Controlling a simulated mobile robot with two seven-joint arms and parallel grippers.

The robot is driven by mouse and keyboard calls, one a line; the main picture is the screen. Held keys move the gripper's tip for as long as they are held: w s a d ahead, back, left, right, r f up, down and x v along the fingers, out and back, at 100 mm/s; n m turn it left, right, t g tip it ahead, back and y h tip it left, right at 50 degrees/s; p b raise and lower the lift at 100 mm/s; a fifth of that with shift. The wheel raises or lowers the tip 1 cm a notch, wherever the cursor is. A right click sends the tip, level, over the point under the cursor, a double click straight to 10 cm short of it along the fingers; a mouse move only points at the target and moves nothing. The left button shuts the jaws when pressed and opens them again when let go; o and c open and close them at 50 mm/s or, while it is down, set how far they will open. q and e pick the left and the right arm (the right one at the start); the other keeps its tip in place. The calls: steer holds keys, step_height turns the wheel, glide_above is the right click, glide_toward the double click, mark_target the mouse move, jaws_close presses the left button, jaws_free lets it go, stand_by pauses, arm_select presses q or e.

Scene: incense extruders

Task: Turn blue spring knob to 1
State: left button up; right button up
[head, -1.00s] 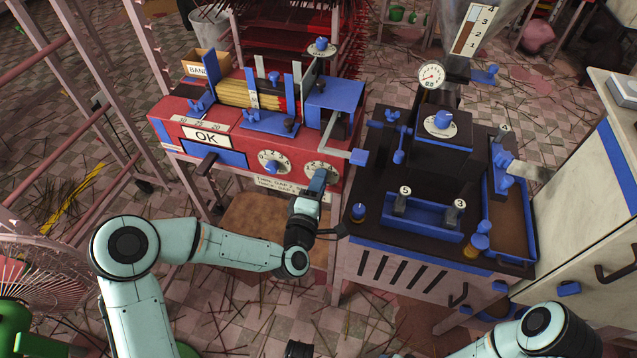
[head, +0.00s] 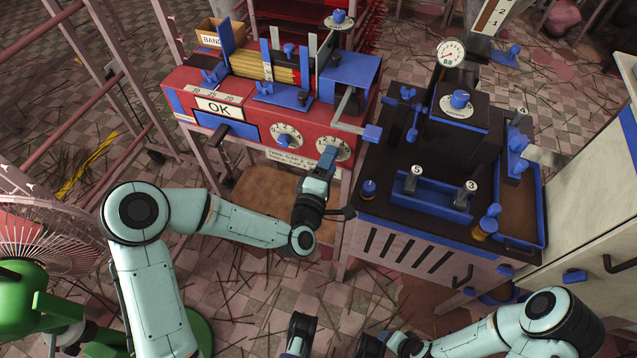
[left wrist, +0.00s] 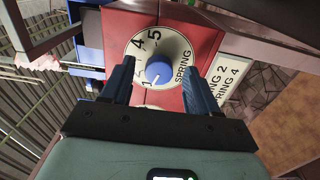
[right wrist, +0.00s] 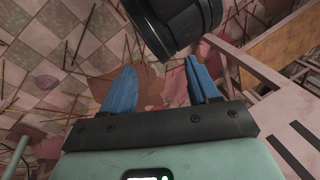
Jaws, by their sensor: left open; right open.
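The blue spring knob (left wrist: 159,70) sits at the centre of a white dial (left wrist: 181,49) marked SPRING, on a red panel. The numbers 4 and 5 are readable, with a mark like a 1 at lower left; the knob's exact setting is unclear. In the head view this is the right-hand dial (head: 333,148) on the red machine, partly hidden by my gripper. My left gripper (left wrist: 157,72) is open, its blue fingers on either side of the knob, with gaps showing. My right gripper (right wrist: 159,72) is open and empty above the littered floor.
A second dial (head: 287,135) sits left of the spring dial. A blue handle (head: 372,133) juts out at the red machine's right. The dark press table (head: 400,200) stands to the right. A fan (head: 40,230) stands at lower left. A dark cylinder (right wrist: 175,22) shows near my right fingers.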

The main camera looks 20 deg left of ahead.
arm_select(q)
steer(key=s+p, duration=1)
steer(key=s, duration=0.2)
steer(key=shift+a, duration=0.2)
arm_select(e)
steer(key=s+a+r+g+y, duration=0.1)
steer(key=s+a+r+g, duration=0.2)
steer(key=s+r, duration=0.5)
steer(key=shift+s+r+n, duration=0.3)
steer(key=shift+s+r, duration=0.1)
steer(key=shift+r, duration=0.65)
steer(key=shift+a, duration=0.1)
